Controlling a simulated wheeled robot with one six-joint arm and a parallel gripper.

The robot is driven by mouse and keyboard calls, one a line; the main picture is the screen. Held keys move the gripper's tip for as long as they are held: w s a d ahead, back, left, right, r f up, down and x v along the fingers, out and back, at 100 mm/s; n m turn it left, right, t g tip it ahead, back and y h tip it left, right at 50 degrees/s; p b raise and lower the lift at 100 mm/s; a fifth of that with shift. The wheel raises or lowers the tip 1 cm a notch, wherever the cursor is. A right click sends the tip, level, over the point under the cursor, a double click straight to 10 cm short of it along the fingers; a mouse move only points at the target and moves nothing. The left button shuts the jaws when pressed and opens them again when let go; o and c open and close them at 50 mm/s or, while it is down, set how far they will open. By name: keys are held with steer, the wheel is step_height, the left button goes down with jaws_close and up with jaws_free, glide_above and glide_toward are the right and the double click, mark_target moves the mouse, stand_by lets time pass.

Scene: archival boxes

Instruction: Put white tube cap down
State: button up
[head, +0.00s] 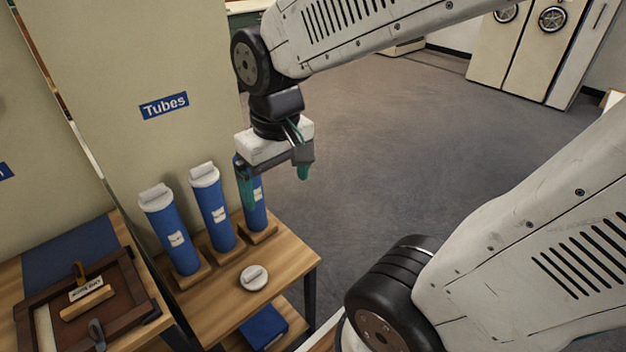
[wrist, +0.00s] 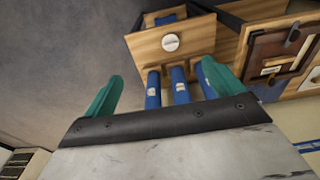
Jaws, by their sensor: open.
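A white tube cap (head: 254,277) lies flat on the wooden table (head: 215,310), in front of the blue tubes. It also shows in the wrist view (wrist: 171,42). My gripper (head: 275,190) is open and empty, with its green fingers spread, above and behind the cap near the rightmost blue tube (head: 257,207). That tube's top is hidden behind my gripper. The left blue tube (head: 170,240) and the middle blue tube (head: 214,215) stand upright with white caps on.
A "Tubes" sign (head: 164,105) is on the panel behind. A brown framed board (head: 75,300) with a handle lies at left. A blue box (head: 263,326) sits on the lower shelf. The floor right of the table is clear.

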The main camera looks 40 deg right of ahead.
steer(key=s+r, duration=0.4)
steer(key=s, duration=0.4)
steer(key=shift+s+d+r, duration=0.2)
steer(key=shift+d, duration=0.05)
